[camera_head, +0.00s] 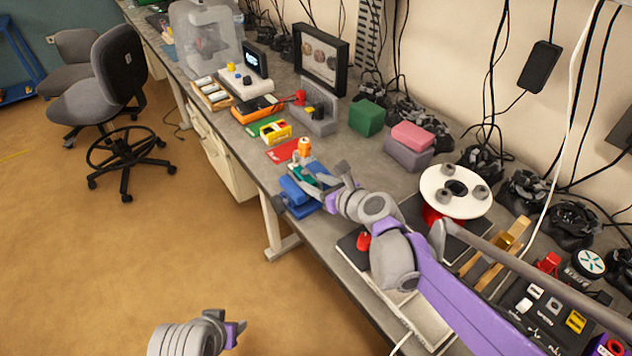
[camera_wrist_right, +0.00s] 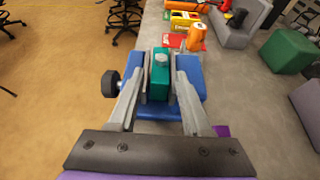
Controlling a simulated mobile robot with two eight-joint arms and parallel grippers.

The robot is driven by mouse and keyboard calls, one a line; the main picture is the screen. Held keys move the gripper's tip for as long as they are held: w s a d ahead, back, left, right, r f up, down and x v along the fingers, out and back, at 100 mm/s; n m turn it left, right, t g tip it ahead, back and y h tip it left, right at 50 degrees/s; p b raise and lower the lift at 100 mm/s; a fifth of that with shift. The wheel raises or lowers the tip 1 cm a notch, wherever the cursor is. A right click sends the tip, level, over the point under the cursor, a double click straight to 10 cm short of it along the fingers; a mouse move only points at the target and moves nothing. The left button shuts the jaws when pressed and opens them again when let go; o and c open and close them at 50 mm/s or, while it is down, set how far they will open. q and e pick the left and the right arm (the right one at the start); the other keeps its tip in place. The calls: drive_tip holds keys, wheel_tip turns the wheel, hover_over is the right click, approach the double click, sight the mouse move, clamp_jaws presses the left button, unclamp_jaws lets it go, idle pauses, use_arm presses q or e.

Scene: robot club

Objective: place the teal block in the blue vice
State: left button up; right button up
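The teal block (camera_wrist_right: 159,76) stands upright between the jaws of the blue vice (camera_wrist_right: 190,75) in the right wrist view. In the head view the vice (camera_head: 299,194) sits at the table's front edge, and the block (camera_head: 300,173) shows only in part at its top. My right gripper (camera_wrist_right: 160,84) is at the vice, its two fingers on either side of the block. They look spread, with a small gap visible on the right. The lower part of the block is hidden. My left gripper (camera_head: 236,331) is low in the head view, over the floor; its fingers are barely visible.
An orange bottle-like object (camera_wrist_right: 196,37) stands just beyond the vice. A red mat (camera_head: 283,151) and a yellow box (camera_head: 276,132) lie farther along. A green block (camera_head: 367,117) and a pink block (camera_head: 412,135) stand toward the wall.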

drive_tip(key=shift+o, duration=0.6)
drive_tip(key=shift+r, duration=0.25)
drive_tip(key=v, duration=1.2)
drive_tip(key=shift+f+p, duration=0.2)
drive_tip(key=shift+p, duration=0.15)
